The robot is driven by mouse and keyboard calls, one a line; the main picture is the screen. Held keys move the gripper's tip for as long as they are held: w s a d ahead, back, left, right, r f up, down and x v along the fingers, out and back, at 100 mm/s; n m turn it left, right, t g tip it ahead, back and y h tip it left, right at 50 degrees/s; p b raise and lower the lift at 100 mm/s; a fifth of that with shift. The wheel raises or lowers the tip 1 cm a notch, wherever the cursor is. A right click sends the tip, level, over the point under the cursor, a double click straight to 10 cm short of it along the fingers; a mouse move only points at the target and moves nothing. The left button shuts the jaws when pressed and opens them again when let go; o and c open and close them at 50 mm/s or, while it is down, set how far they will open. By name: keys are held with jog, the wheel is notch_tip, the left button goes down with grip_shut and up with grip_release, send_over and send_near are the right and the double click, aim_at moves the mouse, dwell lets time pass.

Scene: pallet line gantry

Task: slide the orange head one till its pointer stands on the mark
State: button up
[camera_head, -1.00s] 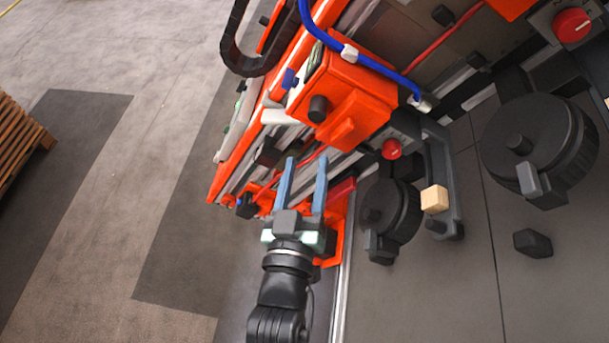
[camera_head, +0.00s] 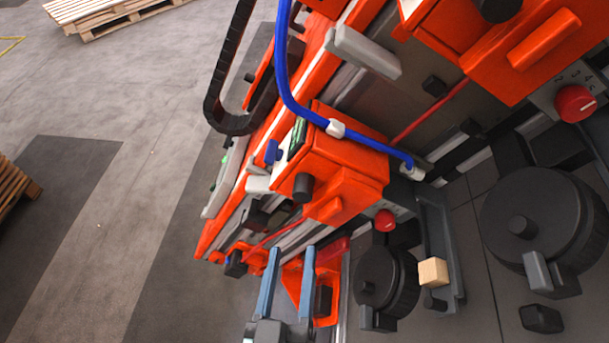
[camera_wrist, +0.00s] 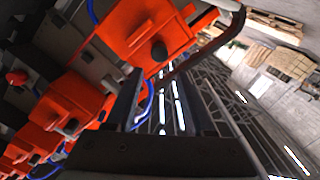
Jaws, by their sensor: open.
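Orange heads sit along the gantry rail. The nearest orange head (camera_head: 345,160) has a dark knob (camera_head: 303,187) and a blue tab (camera_head: 272,152) on its left side. A second orange head (camera_head: 545,50) is at the upper right. I cannot tell from any label which is head one, nor make out a pointer or mark. My gripper (camera_head: 291,252) is open and empty, below the nearest head and apart from it in the picture. In the wrist view an orange head (camera_wrist: 140,22) with a dark knob shows beyond the fingers, with more orange heads at left.
A blue hose (camera_head: 283,75) loops over the nearest head, and a black cable chain (camera_head: 225,85) hangs at its left. Dark round drums (camera_head: 545,215) and a small wooden block (camera_head: 433,271) are at right. Open floor (camera_head: 90,210) with pallets (camera_head: 105,12) lies at left.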

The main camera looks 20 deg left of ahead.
aim_at(301, 197)
jog(key=p+x, duration=0.3)
jog(key=x, duration=0.9)
jog(key=shift+r, duration=0.1)
grip_shut()
dwell(1.3)
